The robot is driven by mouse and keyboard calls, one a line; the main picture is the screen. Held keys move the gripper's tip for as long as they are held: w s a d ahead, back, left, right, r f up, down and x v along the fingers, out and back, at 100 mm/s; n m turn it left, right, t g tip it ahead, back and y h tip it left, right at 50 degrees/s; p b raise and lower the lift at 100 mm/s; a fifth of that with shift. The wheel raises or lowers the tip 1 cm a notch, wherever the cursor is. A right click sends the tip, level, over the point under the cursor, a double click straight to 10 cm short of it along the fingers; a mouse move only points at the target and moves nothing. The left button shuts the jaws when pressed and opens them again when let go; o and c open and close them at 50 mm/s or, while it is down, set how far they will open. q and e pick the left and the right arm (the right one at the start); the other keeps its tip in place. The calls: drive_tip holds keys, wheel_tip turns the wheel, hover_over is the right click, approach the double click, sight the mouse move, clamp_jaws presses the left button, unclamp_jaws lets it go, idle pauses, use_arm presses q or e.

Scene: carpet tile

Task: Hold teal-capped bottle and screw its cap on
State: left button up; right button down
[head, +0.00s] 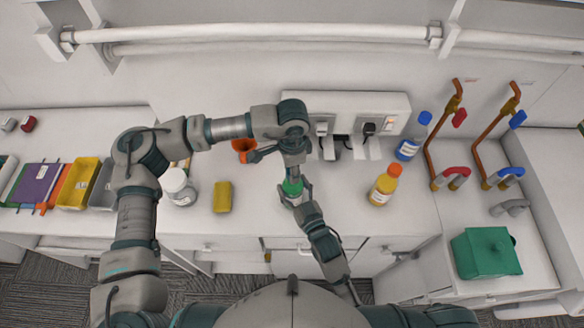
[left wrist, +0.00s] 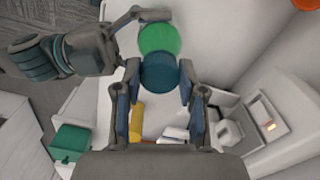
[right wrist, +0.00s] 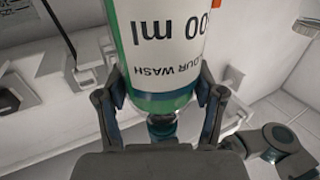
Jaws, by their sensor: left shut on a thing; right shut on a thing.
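The bottle (head: 292,187) is green with a white label and stands at the middle of the counter, largely covered by my grippers in the head view. My right gripper (head: 296,199) is shut on its body; the right wrist view shows the label (right wrist: 165,45) close up. My left gripper (head: 291,170) comes down from above and is shut on the teal cap (left wrist: 159,74). In the left wrist view the cap sits between the fingers, overlapping the bottle's green top (left wrist: 160,38). Whether cap and neck touch is hard to tell.
A yellow orange-capped bottle (head: 381,191) and a blue-capped bottle (head: 408,148) stand to the right. A white jar (head: 179,188) and a yellow block (head: 222,197) lie to the left. Pipes with taps (head: 440,150) and a green box (head: 485,255) are further right.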

use_arm(q)
drive_tip(key=o, duration=0.7)
drive_tip(key=shift+r, duration=2.3)
drive_tip(key=shift+c, duration=0.3)
